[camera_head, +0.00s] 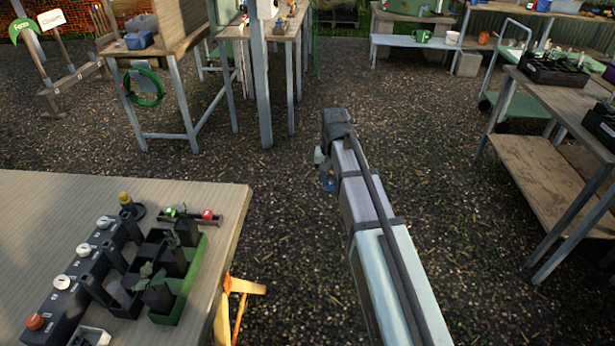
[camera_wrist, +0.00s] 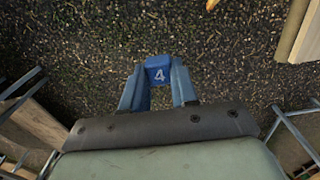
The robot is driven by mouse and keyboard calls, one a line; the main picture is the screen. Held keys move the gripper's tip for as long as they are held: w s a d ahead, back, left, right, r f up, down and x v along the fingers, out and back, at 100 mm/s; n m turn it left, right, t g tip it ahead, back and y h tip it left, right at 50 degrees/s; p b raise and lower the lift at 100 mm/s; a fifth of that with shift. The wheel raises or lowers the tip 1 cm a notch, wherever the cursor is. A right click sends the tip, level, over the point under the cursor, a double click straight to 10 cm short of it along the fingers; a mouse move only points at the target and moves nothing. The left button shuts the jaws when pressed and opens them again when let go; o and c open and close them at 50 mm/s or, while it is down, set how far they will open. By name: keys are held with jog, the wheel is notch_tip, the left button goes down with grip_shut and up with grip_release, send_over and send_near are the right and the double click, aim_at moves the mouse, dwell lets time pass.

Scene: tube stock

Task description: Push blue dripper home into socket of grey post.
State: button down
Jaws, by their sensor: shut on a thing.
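The blue dripper (camera_wrist: 158,68), marked with a white 4, sits between the two fingers of my gripper (camera_wrist: 158,88) in the wrist view. My gripper is shut on it. In the head view my gripper (camera_head: 325,170) hangs in the air over open gravel, right of the near table, with a small bit of blue (camera_head: 328,184) at its end. A tall grey post (camera_head: 258,80) stands at the back, well apart from my gripper. No socket can be made out on it, and I cannot tell whether it is the task's post.
The near table (camera_head: 150,200) holds a dark box with knobs (camera_head: 70,280) and a green tray (camera_head: 195,285) of potted plants. Benches stand at the back left and a wooden shelf table (camera_head: 550,160) at right. Gravel between them is open.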

jog(key=s+d+m, duration=0.1)
jog(key=s+d, duration=0.1)
jog(key=d, duration=0.3)
jog(key=s+a+r+m, duration=0.1)
jog(key=s+a+m, duration=0.25)
jog(key=a, duration=0.85)
jog(key=s+a+r+m, duration=0.1)
jog(key=s+a+m, duration=0.25)
jog(key=a, duration=0.95)
jog(key=s+a+r+m, duration=0.2)
jog(key=s+a, duration=0.2)
jog(key=a, duration=0.8)
jog(key=s+a+r+m, duration=0.2)
jog(key=s+a+m, duration=0.5)
jog(key=s+a, duration=1.7)
jog(key=shift+s+a+r+m, duration=0.3)
jog(key=shift+f, duration=0.2)
jog(key=shift+f, duration=2.15)
jog(key=shift+f, duration=0.2)
